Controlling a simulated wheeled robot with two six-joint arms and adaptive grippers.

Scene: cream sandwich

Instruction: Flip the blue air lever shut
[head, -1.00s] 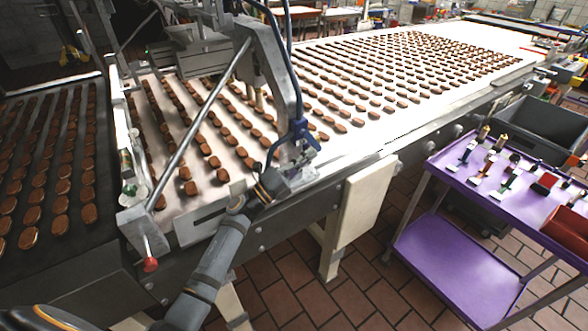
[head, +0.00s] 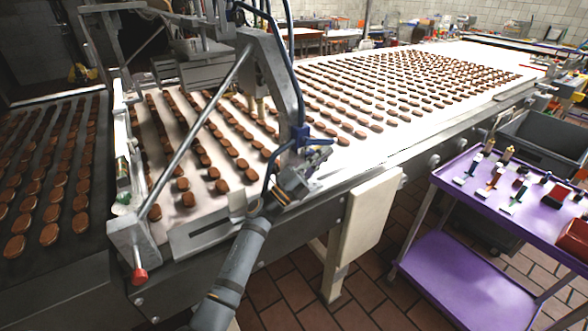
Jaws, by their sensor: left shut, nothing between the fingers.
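The blue air lever (head: 301,137) sits on the metal bracket at the lower end of the machine's grey upright, with a blue hose running to it. My left gripper (head: 294,181) is just below the lever, close to the bracket at the conveyor's near side. Its fingers are shut and small in the picture; I see nothing held in them. Whether it touches the bracket or the lever I cannot tell. My right gripper is not in view.
The white conveyor (head: 376,150) carries many rows of brown biscuits. A red knob (head: 140,276) sticks out at the near left corner. A cream panel (head: 368,214) hangs on the conveyor's side. A purple cart (head: 455,270) with tools stands to the right.

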